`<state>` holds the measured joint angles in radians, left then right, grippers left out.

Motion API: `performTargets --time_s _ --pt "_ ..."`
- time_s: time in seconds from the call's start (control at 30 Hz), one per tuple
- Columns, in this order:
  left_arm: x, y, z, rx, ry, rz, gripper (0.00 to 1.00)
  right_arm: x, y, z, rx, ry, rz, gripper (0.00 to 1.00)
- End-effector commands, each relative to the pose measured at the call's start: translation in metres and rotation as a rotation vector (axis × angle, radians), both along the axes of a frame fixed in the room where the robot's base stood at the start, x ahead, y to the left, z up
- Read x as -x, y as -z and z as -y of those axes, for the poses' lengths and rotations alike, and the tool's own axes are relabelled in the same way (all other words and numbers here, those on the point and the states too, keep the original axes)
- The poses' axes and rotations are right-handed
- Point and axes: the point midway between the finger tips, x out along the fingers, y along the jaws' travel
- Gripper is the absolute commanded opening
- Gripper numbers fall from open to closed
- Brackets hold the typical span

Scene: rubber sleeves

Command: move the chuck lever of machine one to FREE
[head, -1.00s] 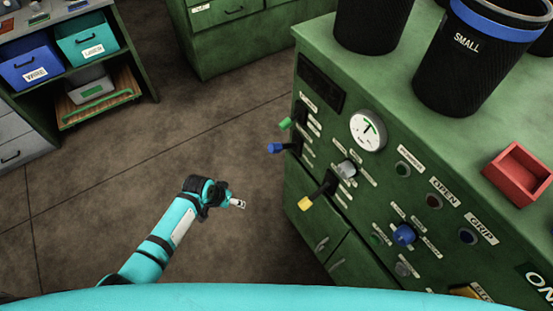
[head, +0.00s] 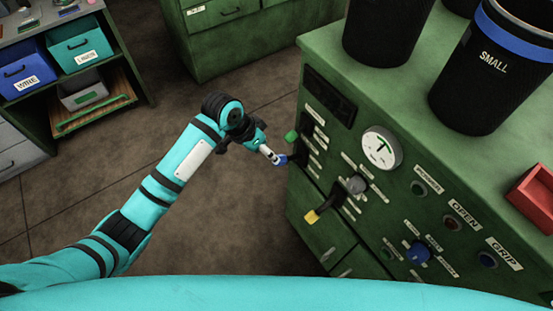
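The green machine cabinet (head: 330,215) on the right carries several levers on its front. A lever with a blue knob (head: 282,160) sticks out at the panel's left edge. A green-knobbed lever (head: 292,136) is just above it, and a yellow-ended lever (head: 312,216) is lower. The small labels beside them are too blurred to read, so I cannot tell which is the chuck lever. My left gripper (head: 271,155) has its fingertips at the blue knob, touching or nearly so. The fingers are too small to judge open or shut. My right gripper is not in view.
A round gauge (head: 382,147), a blue knob (head: 418,252) and buttons labelled OPEN and GRIP share the panel. Black bins (head: 478,75) and a red box (head: 535,188) stand on top. A shelf with blue (head: 27,75) and teal bins is at the back left. The floor between is clear.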

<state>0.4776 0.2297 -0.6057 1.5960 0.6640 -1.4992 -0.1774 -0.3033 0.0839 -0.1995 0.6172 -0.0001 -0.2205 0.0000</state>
Motion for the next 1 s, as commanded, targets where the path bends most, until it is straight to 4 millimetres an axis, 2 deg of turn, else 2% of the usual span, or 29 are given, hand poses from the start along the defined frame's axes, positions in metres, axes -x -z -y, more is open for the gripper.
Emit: performTargets --time_s 0.2,0.4,0.8,1.0 --pt "-0.007 0.042 0.017 0.000 -0.001 -0.003 0.55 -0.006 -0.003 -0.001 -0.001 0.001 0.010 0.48" --pt "-0.011 0.065 0.026 0.000 0.000 -0.002 0.55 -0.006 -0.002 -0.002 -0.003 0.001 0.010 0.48" --pt "-0.013 0.073 0.029 -0.001 0.000 0.001 0.55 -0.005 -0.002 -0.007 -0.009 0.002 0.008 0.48" --pt "-0.013 0.073 0.029 -0.001 0.000 0.001 0.30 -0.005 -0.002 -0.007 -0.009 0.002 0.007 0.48"
